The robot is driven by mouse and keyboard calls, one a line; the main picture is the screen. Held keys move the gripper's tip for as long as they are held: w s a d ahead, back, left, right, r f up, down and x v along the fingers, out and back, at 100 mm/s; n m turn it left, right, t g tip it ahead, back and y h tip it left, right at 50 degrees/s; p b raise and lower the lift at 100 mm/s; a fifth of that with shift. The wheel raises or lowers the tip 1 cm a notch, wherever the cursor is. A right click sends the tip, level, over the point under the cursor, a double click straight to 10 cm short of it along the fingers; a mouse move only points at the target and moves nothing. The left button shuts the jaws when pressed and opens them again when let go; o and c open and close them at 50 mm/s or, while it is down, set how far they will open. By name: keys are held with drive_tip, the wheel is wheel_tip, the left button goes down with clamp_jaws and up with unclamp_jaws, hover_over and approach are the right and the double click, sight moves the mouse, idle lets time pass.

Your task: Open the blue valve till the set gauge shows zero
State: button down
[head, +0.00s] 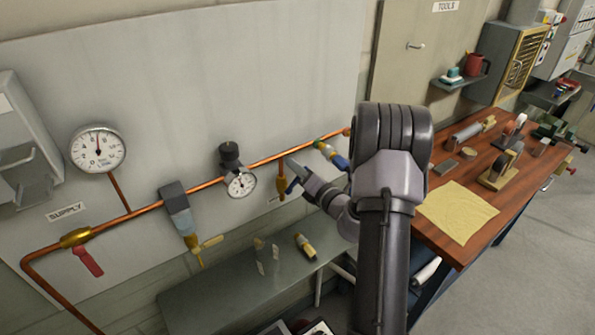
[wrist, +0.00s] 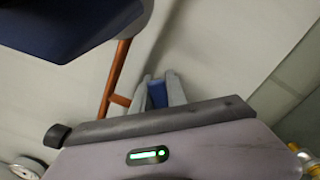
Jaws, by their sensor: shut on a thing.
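The handle's exact turn is hard to tell. A small round gauge (head: 241,184) sits under a black knob just left of the branch; its needle is too small to read surely. A larger gauge (head: 98,150) is above the SUPPLY label, its needle pointing about upward.
The copper pipe (head: 140,210) runs along the wall with a red-handled valve (head: 89,261) and a filter (head: 178,212). A shelf (head: 215,290) lies below. A wooden bench (head: 443,240) stands right.

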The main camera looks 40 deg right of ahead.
sight(274, 160)
drive_tip(key=n, duration=0.1)
drive_tip(key=a+r+n, duration=0.1)
drive_tip(key=shift+n+b, duration=0.35)
drive_tip(key=shift+n, duration=0.05)
drive_tip(key=n, duration=0.1)
drive_tip(key=a+n+b, duration=0.1)
drive_tip(key=shift+a+r+n, duration=0.2)
drive_tip(key=shift+r+n, duration=0.1)
drive_tip(key=shift+n, duration=0.1)
drive_tip(key=shift+w+a+r+n+b, duration=0.1)
drive_tip(key=shift+a+n+b, duration=0.35)
drive_tip(key=shift+n, duration=0.3)
drive_tip(key=shift+a+r+n+b, duration=0.1)
drive_tip(key=shift+a+n+b, duration=0.35)
drive_tip(key=shift+n, duration=0.35)
drive_tip(key=shift+w+a+r+n+b, duration=0.1)
drive_tip(key=shift+a+n+b, duration=0.25)
drive_tip(key=shift+n+b, duration=0.3)
drive_tip(key=c, duration=1.3)
unclamp_jaws()
